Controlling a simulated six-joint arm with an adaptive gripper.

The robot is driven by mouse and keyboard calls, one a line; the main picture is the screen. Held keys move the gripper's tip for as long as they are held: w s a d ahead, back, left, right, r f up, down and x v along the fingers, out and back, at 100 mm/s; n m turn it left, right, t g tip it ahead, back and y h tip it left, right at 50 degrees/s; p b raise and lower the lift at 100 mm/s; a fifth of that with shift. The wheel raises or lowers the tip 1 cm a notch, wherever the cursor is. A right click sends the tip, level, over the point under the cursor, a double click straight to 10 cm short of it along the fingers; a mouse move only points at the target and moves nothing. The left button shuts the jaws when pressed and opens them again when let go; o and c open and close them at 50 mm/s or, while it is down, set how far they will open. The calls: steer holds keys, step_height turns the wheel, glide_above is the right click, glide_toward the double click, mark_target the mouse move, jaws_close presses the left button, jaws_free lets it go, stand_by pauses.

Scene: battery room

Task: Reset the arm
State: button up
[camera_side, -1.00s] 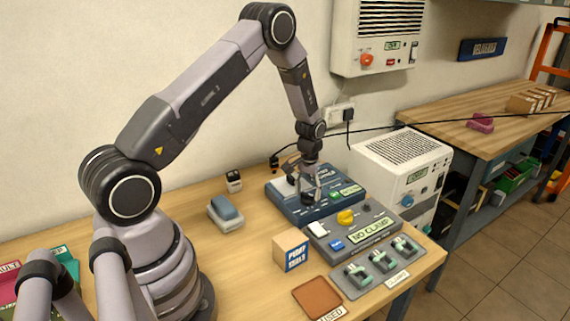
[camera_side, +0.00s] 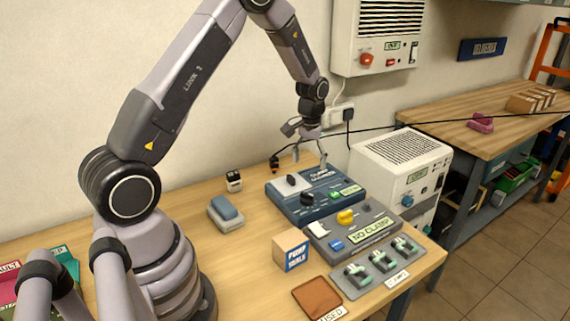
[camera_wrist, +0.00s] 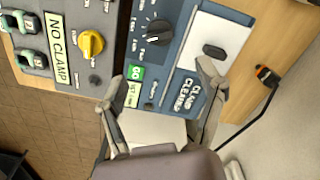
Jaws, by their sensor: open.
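My gripper (camera_side: 309,155) is open and empty. It hangs in the air above the back of the blue panel box (camera_side: 330,205), which carries a black dial (camera_side: 307,198), a white plate with a dark knob (camera_side: 291,180) and a green label. In the wrist view the open fingers of my gripper (camera_wrist: 158,98) spread in front of this blue box (camera_wrist: 182,75), with the black dial (camera_wrist: 157,32) beyond them. Nothing is between the fingers.
A grey panel (camera_side: 376,234) with a yellow knob and a "NO CLAMP" label sits in front of the blue box. A "PUMP SEALS" carton (camera_side: 291,250), a brown pad (camera_side: 317,297) and a white vented unit (camera_side: 402,155) are nearby. A black cable (camera_side: 430,124) crosses behind.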

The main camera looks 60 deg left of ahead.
steer(key=shift+r, duration=1)
steer(key=s+d+r+m+t, duration=0.1)
steer(key=s+d+r, duration=0.35)
steer(key=r, duration=0.45)
steer(key=s+d+r+m+t, duration=0.25)
steer(key=s+r, duration=0.25)
steer(key=r, duration=0.4)
steer(key=s+d+r+m+t, duration=0.1)
steer(key=s+d+r, duration=0.1)
steer(key=s, duration=0.7)
steer(key=s+d+r+m+t, duration=0.1)
steer(key=s+d+r, duration=0.2)
steer(key=s, duration=0.6)
steer(key=shift+s+d, duration=0.2)
steer(key=shift+s, duration=0.1)
steer(key=shift+w+m, duration=0.1)
steer(key=shift+m, duration=0.15)
